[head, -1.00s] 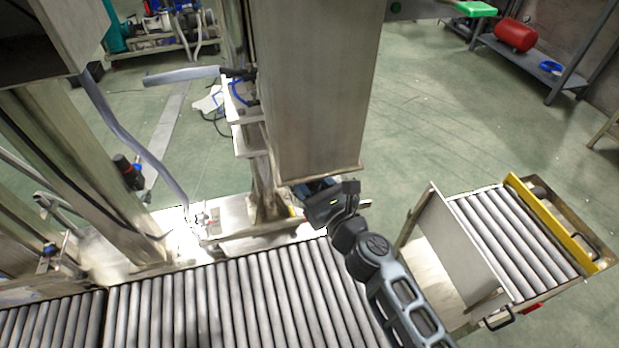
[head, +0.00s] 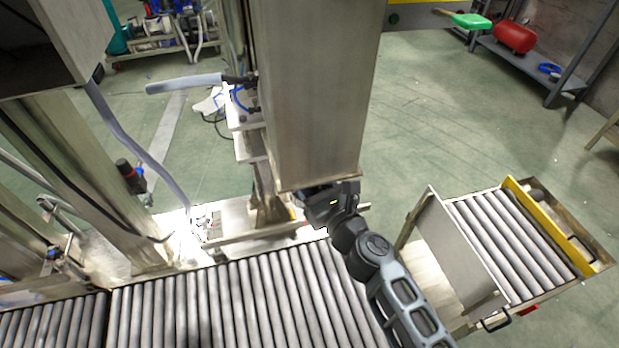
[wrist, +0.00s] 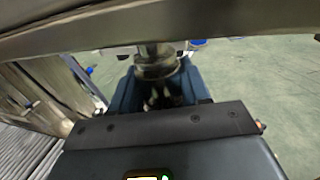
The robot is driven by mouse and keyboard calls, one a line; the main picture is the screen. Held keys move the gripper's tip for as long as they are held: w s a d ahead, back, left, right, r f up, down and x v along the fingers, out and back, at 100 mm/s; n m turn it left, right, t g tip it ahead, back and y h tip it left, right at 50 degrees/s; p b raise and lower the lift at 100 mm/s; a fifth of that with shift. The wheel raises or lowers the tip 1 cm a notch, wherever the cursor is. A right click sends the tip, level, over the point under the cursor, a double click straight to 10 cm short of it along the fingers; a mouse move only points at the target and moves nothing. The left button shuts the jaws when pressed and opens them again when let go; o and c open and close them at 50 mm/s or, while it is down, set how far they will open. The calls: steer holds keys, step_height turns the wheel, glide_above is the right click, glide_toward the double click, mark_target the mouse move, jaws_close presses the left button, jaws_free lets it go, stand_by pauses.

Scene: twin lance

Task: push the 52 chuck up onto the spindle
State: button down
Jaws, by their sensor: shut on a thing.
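My gripper (head: 312,192) is at the underside of a tall metal housing (head: 318,110) in the head view, and the housing hides its fingertips. In the wrist view my gripper (wrist: 158,92) is shut around a metal cylindrical part, seemingly the chuck (wrist: 155,66). The chuck stands upright between the dark blue jaws, its top reaching up toward the edge of the housing (wrist: 110,28). I cannot read a number on it. The spindle is not clearly visible, and I cannot tell whether the chuck touches it.
A roller conveyor (head: 230,305) runs along the front below the arm. A roller cart (head: 520,240) with an upright panel (head: 455,245) stands at right. A metal post and a grey hose (head: 140,150) are at left. Green floor lies open behind.

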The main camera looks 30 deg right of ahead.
steer(key=shift+r, duration=0.3)
steer(key=shift+c, duration=2.3)
jaws_free()
steer(key=shift+f, duration=0.1)
steer(key=shift+f, duration=0.1)
